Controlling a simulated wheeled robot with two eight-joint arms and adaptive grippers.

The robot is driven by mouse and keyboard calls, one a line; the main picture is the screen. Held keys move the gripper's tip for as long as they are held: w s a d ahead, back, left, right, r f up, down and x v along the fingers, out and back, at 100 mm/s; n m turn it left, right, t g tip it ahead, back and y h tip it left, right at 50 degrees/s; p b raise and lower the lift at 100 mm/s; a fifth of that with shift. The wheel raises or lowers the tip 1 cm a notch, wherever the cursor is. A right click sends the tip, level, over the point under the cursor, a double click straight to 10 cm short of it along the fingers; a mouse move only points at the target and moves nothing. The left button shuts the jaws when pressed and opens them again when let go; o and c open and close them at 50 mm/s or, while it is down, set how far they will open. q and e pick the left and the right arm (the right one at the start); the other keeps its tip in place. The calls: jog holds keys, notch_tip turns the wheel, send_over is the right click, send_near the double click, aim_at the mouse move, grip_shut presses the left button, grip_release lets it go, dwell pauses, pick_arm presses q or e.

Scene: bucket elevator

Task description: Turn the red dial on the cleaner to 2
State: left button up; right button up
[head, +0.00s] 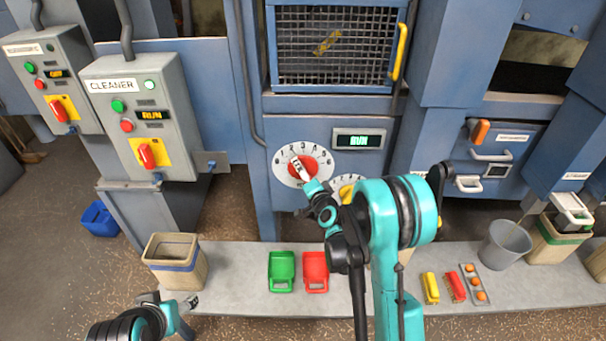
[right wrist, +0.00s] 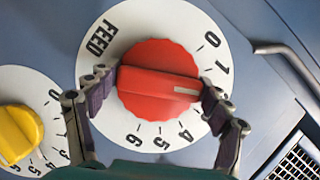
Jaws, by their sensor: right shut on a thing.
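The red dial (head: 309,165) sits on a round white numbered plate (head: 281,170) on the blue machine's front. In the right wrist view the red dial (right wrist: 150,57) has a raised grip bar with a white mark, and its plate reads FEED. The mark points between 1 and 3; a fingertip covers the number there. My right gripper (right wrist: 156,92) is shut on the dial, one finger at each end of the bar. In the head view my right gripper (head: 304,178) partly covers the dial. My left gripper (head: 183,309) is low at left, away from the dial; its jaw opening is unclear.
A yellow dial (right wrist: 17,132) sits close beside the red one. A grey box labelled CLEANER (head: 112,86) stands at left, with a red switch on yellow. A mesh window (head: 335,45) is above. Below, a ledge (head: 230,285) holds green and red scoops and a beige bin (head: 174,262).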

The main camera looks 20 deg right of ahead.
dwell(0.5)
jog(key=o, duration=1.2)
jog(key=shift+c, duration=0.2)
jog(key=s+r, duration=0.1)
jog(key=s, duration=0.6)
jog(key=shift+s+d, duration=0.2)
jog(key=shift+d, duration=0.1)
jog(key=shift+r, duration=0.1)
